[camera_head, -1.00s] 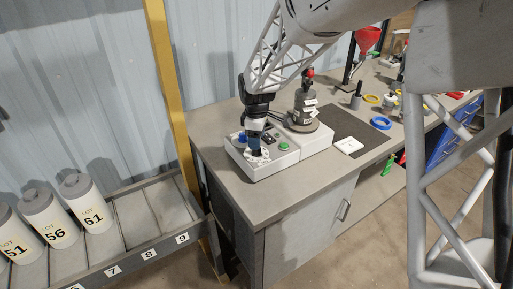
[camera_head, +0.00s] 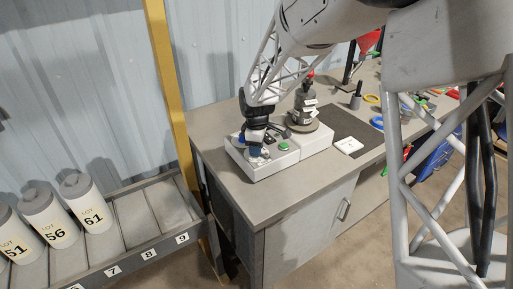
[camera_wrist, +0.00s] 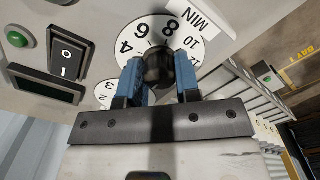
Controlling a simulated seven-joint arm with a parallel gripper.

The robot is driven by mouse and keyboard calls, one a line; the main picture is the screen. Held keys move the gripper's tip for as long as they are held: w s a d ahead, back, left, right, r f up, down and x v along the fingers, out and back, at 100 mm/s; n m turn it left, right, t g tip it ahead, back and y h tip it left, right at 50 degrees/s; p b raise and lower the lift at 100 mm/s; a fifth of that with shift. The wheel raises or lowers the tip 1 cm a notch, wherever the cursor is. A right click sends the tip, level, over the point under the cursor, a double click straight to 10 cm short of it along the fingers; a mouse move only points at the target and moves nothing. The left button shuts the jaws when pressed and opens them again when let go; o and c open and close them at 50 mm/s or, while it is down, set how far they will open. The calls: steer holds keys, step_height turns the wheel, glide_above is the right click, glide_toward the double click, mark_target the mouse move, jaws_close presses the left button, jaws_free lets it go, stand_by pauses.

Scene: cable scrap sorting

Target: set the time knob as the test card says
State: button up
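The time knob (camera_wrist: 158,66) is black and sits on a white dial marked 4 to 12, with "MIN" beside it, in the wrist view. My gripper (camera_wrist: 160,75) has its blue fingers on both sides of the knob, seemingly touching it. The knob's pointer is hidden or too dark to read. In the head view my gripper (camera_head: 255,150) is down at the front left of the pale tester box (camera_head: 262,170), hiding most of the dial. A white card (camera_head: 348,145), perhaps the test card, lies right of the tester; its writing is too small to read.
A green button (camera_wrist: 18,38), a black rocker switch (camera_wrist: 68,52) and a dark display (camera_wrist: 45,88) are near the dial. A grey weight stack (camera_head: 303,108) stands behind. A yellow post (camera_head: 172,90) and a rack with white cylinders (camera_head: 90,205) are left.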

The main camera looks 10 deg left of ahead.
steer(key=shift+c, duration=1.2)
steer(key=shift+m, duration=0.5)
steer(key=m, duration=0.2)
steer(key=shift+m, duration=0.4)
steer(key=m, duration=0.3)
steer(key=shift+m, duration=0.3)
steer(key=m, duration=0.4)
steer(key=shift+m, duration=2.2)
